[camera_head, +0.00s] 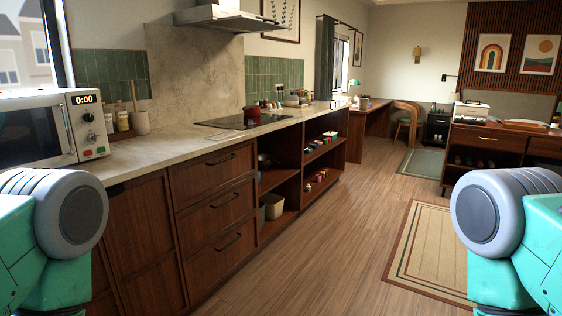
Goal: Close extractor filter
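The extractor hood (228,16) hangs on the wall above the cooktop (243,121), at the top of the head view. Its upper part is cut off by the frame edge. Its front edge and part of its underside show, but I cannot tell the filter's position from here. Parts of my two arms show at the lower left and lower right. Neither of my grippers is in view, and nothing of mine is near the hood.
A long counter (150,150) with wooden drawers (228,205) runs along the left. A microwave (50,128) stands near me, with a utensil pot (140,122) beside it. The wooden floor (310,245) ahead is clear. A rug (440,250) and a sideboard (490,140) are at right.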

